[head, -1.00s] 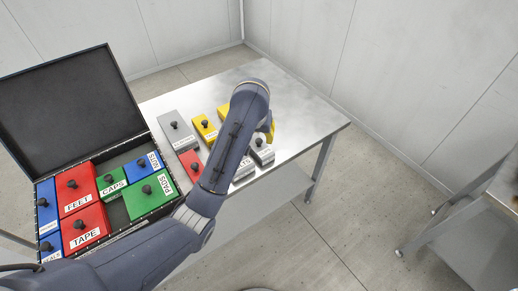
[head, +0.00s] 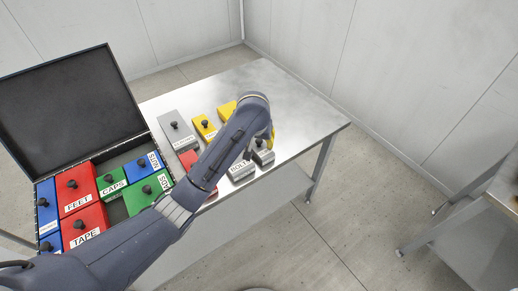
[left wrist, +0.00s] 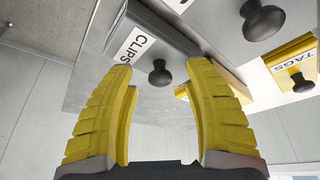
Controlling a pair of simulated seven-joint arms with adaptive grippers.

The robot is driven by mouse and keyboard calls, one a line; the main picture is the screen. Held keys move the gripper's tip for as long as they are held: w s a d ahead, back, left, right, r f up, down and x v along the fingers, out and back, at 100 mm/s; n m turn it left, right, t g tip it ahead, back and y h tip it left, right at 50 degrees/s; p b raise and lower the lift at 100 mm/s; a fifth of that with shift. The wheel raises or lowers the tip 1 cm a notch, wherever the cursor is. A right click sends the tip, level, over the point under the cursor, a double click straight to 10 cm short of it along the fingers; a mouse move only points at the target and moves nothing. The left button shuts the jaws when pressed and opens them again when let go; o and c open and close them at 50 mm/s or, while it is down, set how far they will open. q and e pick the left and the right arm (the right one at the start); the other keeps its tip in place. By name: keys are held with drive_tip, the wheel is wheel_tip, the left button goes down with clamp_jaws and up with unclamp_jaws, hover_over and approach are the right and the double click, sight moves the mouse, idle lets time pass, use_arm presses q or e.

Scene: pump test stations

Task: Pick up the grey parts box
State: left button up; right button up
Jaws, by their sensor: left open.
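Three grey boxes with black knobs show on the metal table in the head view: a large one (head: 175,131) at the back left, one labelled BOLTS (head: 240,172) at the front, and a small one (head: 263,155) to its right. My left gripper (head: 271,136) is over the table close to the small grey box, mostly hidden behind my arm. In the left wrist view the yellow fingers (left wrist: 160,69) are open and apart, with the knob of a grey box labelled CLIPS (left wrist: 158,36) showing between and beyond them. My right gripper is not in view.
Yellow boxes (head: 205,130) and a red box (head: 188,158) stand near the grey ones. A yellow TAGS box (left wrist: 297,66) is at the right in the wrist view. An open black case (head: 70,100) with labelled boxes is at the left. The table's back right is clear.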

use_arm(q)
drive_tip(key=shift+w+f, duration=0.15)
drive_tip(key=shift+f, duration=0.2)
clamp_jaws()
idle(0.3)
